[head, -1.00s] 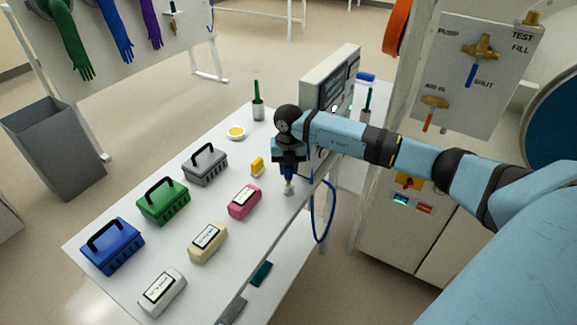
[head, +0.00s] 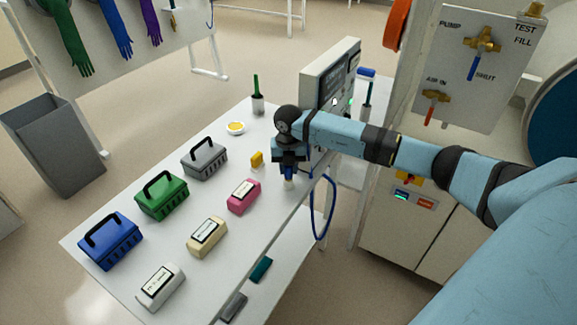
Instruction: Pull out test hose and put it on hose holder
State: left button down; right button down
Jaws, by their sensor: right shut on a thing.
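My right gripper (head: 289,172) points down above the right edge of the white table, shut on the blue end of the test hose. The blue hose (head: 321,222) runs from near the gripper and hangs in a loop past the table edge. A small pale holder (head: 289,184) stands on the table directly under the gripped end. The hose end appears to meet it, but the gripper hides how far it is seated. My left gripper is out of view.
Blue (head: 110,243), green (head: 162,197) and grey (head: 205,161) toolboxes stand left of white, cream and pink (head: 244,196) labelled packs. A grey instrument (head: 330,75) stands behind. A valve panel (head: 490,70) is at right.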

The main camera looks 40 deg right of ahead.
jog(key=shift+f, duration=0.15)
jog(key=c, duration=0.8)
grip_release()
notch_tip(320, 180, up, 14)
jog(key=shift+f+b, duration=0.1)
jog(key=shift+b, duration=0.35)
